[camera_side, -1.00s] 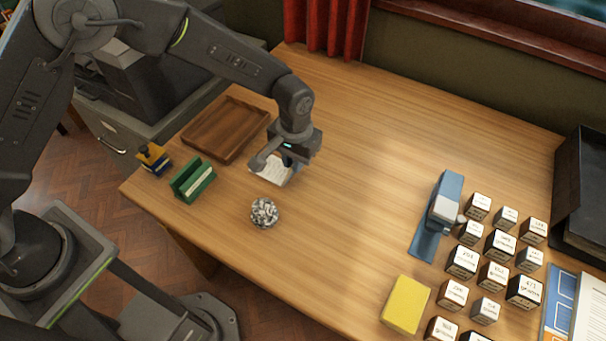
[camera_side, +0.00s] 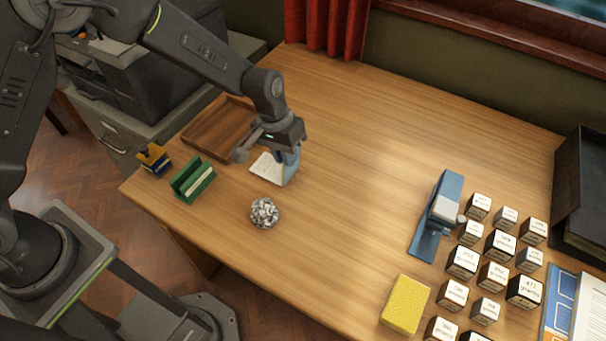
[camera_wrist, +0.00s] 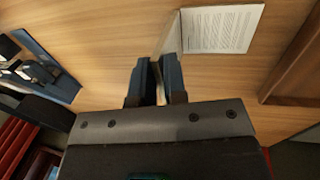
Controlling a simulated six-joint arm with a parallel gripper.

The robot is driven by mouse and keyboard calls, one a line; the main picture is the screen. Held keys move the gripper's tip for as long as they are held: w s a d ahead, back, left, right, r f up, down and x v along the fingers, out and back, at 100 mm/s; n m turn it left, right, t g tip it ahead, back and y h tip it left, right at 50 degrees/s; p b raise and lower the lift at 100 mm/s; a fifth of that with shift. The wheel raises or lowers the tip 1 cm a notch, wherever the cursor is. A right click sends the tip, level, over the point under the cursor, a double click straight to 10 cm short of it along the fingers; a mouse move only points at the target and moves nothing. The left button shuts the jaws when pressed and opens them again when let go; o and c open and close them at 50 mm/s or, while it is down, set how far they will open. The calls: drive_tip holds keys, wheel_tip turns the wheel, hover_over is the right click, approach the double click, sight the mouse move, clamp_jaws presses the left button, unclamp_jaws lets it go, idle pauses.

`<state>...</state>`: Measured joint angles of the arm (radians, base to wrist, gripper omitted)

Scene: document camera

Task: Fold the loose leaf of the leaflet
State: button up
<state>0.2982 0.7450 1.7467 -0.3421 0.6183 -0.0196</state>
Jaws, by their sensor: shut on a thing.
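The leaflet's printed white page (camera_side: 267,168) lies flat on the desk between the wooden tray and the desk's middle. It also shows in the wrist view (camera_wrist: 222,28), with lines of small print. Its loose leaf (camera_side: 291,166) stands raised at the page's right side, with a pale blue outer face toward the side camera. In the wrist view the leaf (camera_wrist: 169,36) is seen nearly edge-on, rising toward the fingers. My gripper (camera_wrist: 158,62) is shut on the leaf's upper edge. The fingertips are mostly hidden in the side view.
A wooden tray (camera_side: 216,131) lies behind and left of the leaflet. A green holder (camera_side: 194,180) and a ball of metal clips (camera_side: 264,213) stand nearby. The desk's middle is clear.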

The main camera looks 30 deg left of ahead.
drive_tip(key=shift+a+h, duration=0.9)
drive_tip(key=shift+a+f+h, duration=0.25)
drive_tip(key=shift+a+h, duration=0.75)
drive_tip(key=shift+h, duration=0.2)
clamp_jaws()
drive_tip(key=shift+a+f+h, duration=0.2)
drive_tip(key=shift+a+h, duration=0.3)
drive_tip(key=shift+h, duration=0.05)
drive_tip(key=shift+a+f+h, duration=0.15)
drive_tip(key=shift+a+h, duration=0.3)
drive_tip(key=shift+h, duration=0.1)
drive_tip(key=shift+a+f+h, duration=0.6)
drive_tip(key=shift+a+h, duration=0.2)
drive_tip(key=shift+h, duration=0.4)
